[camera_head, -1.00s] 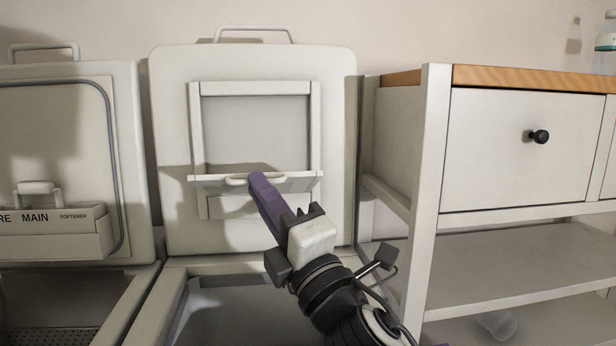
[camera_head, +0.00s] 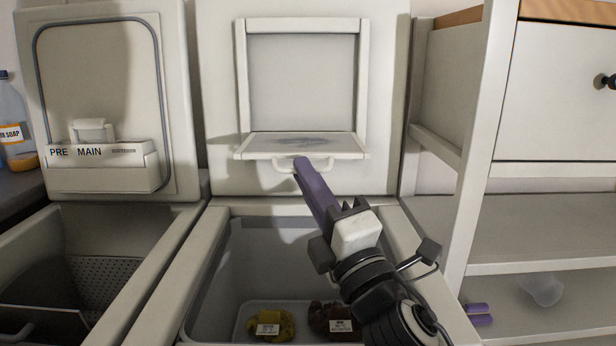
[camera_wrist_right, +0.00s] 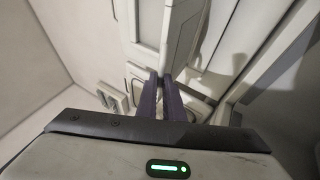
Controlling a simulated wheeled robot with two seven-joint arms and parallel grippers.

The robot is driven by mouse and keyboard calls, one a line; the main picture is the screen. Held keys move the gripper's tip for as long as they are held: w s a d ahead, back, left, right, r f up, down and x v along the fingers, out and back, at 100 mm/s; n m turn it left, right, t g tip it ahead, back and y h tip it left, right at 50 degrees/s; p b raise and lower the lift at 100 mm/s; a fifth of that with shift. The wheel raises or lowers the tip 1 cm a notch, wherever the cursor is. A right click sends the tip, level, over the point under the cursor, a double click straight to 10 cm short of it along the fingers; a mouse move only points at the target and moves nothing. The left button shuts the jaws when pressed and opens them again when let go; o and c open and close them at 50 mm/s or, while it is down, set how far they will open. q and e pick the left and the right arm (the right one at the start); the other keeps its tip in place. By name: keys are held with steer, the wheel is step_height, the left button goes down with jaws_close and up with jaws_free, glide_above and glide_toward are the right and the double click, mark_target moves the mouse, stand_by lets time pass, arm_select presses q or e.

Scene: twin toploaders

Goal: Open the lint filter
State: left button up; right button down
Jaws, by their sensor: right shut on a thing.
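The lint filter flap (camera_head: 265,145) is on the raised lid of the right toploader, hinged down to about level in front of its square frame (camera_head: 302,75). A patch of grey lint shows on its upper face. A pale loop handle (camera_head: 288,165) hangs at its front edge. My right gripper (camera_head: 305,165) has its purple fingers at this handle and is shut on it. In the right wrist view the two purple fingers (camera_wrist_right: 161,90) are close together; the grip itself is hard to make out there.
The right machine's open drum well below holds a tray with a yellow bundle (camera_head: 270,325) and a dark red bundle (camera_head: 332,318), both labelled. The left toploader (camera_head: 100,100) is also open, with a detergent drawer. A white shelf unit (camera_head: 470,150) stands close on the right.

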steer(key=shift+w+d+f+h, duration=0.3)
steer(key=shift+w+f, duration=0.1)
steer(key=shift+f, duration=0.05)
steer(key=c, duration=1.9)
jaws_free()
steer(key=shift+w+a+f, duration=0.1)
steer(key=shift+w+f, duration=0.05)
steer(key=shift+w, duration=0.05)
arm_select(q)
steer(key=shift+f, duration=0.2)
steer(key=shift+f, duration=0.1)
arm_select(e)
steer(key=shift+s, duration=0.15)
steer(key=v, duration=1)
arm_select(q)
steer(key=shift+r, duration=0.3)
arm_select(e)
steer(key=shift+r, duration=0.2)
